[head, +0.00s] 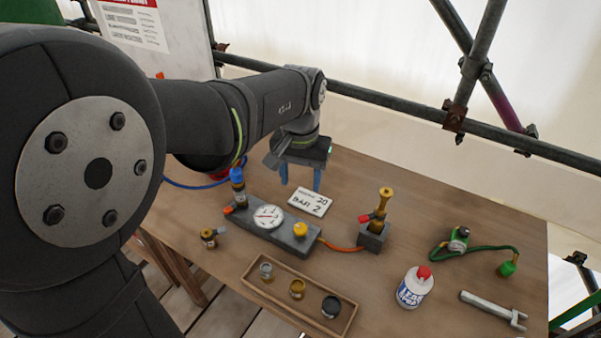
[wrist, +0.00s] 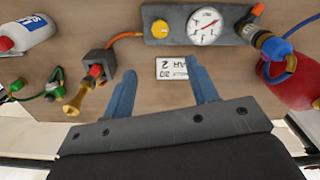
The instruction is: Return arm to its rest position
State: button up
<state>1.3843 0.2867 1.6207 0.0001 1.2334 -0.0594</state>
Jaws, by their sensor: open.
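My gripper (head: 301,180) hangs from my arm above the back part of the wooden table, behind the gauge block. Its two blue fingers are apart with nothing between them. In the wrist view the gripper (wrist: 162,92) is open, and a white card (wrist: 171,68) with handwriting shows on the table beyond the gap. The card (head: 310,202) lies flat beside the grey gauge block (head: 262,228). My gripper is clear of the things on the table as far as I can see.
A brass fitting (head: 385,203) stands upright in a small block, joined by an orange hose. A red cylinder (wrist: 292,82) is beside the table. Scaffold poles (head: 430,118) run behind.

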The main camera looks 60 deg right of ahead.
aim_at(301, 227)
jog(key=shift+r, duration=0.5)
jog(key=shift+f, duration=0.15)
notch_tip(301, 227, down, 17)
jog(key=shift+f, duration=0.15)
dwell(0.6)
